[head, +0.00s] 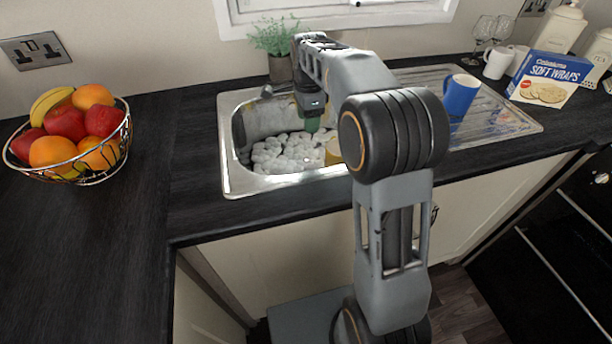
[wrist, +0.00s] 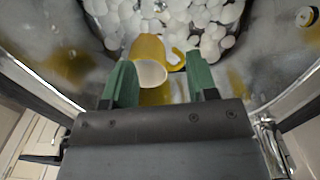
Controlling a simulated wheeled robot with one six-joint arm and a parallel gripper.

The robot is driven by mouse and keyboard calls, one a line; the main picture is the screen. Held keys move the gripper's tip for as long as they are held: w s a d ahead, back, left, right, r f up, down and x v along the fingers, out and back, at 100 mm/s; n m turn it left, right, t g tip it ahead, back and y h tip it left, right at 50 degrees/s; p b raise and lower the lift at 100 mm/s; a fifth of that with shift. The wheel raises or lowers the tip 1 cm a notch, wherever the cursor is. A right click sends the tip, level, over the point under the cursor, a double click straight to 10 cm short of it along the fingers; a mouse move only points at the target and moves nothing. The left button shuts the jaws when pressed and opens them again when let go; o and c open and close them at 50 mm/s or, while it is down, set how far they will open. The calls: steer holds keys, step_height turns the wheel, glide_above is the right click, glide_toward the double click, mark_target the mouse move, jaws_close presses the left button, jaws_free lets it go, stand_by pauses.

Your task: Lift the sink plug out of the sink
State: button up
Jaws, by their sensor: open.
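The metal sink (head: 232,181) holds white foam. My gripper (head: 312,125) points down into the sink over the foam. In the wrist view, the green fingers of my gripper (wrist: 160,78) are apart and nothing is gripped. A yellow mug (wrist: 148,47) with a white inside lies beyond and between the fingertips, at the foam's edge; I cannot tell whether they touch it. Part of it shows in the head view (head: 333,152). I cannot make out the sink plug; foam (wrist: 205,22) covers part of the sink floor.
A small round fitting (wrist: 307,16) is on the sink wall at upper right. A blue mug (head: 460,95) stands on the drainer (head: 500,125). A potted plant (head: 281,67) is behind the sink, and a fruit basket (head: 70,135) is left. The worktop between basket and sink is clear.

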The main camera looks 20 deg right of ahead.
steer(key=b, duration=0.2)
glide_above(307, 159)
step_height(307, 159, down, 8)
steer(key=shift+w+f, duration=0.15)
steer(key=shift+f, duration=0.1)
steer(key=shift+a+f+b, duration=0.1)
steer(key=shift+f+b, duration=0.25)
steer(key=shift+f, duration=2.6)
jaws_close()
